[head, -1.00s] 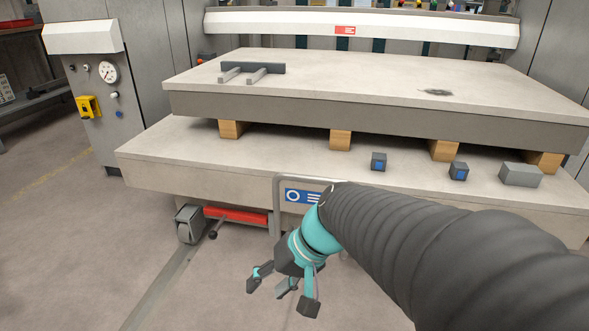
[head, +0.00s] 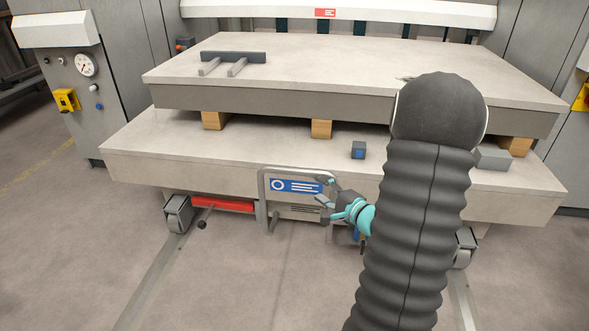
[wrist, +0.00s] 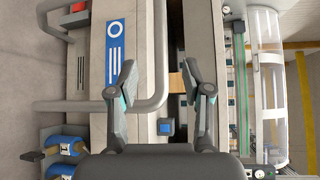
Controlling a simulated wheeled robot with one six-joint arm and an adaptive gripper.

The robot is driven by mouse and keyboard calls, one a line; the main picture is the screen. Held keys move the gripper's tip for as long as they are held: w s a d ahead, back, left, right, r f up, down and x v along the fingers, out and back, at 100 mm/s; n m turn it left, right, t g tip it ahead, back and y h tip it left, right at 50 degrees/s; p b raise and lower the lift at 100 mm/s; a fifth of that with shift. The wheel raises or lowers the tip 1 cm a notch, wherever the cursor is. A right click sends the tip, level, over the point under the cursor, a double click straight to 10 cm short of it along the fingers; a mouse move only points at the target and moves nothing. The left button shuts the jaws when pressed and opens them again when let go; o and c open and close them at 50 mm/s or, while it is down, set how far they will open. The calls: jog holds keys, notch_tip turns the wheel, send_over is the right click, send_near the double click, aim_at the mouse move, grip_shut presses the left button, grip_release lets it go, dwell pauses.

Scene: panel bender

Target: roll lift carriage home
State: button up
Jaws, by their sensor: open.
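The lift carriage is a pale platform (head: 135,150) on wheels, with a grey handle frame (head: 262,185) at its front. The frame surrounds a blue sign (head: 296,186) with a white ring. My gripper (head: 328,197) is open and empty at the frame's right side, fingers pointing left. In the wrist view my gripper (wrist: 158,72) has its fingers apart, with the frame's bar (wrist: 159,45) appearing between them. I cannot tell whether they touch it. A wheel (head: 177,213) stands on a floor rail (head: 150,283); my arm hides part of the right side.
Wooden blocks (head: 321,129) hold an upper slab (head: 330,70) above the platform. A red bar (head: 222,205) with a black-knobbed lever (head: 202,224) is under the platform's left front. A control cabinet (head: 70,95) stands at left. Floor before the carriage is clear.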

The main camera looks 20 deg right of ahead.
aim_at(298, 174)
jog(key=p+x, duration=0.1)
jog(key=x, duration=1.2)
jog(key=shift+w+d, duration=0.1)
jog(key=shift+w, duration=0.3)
grip_shut()
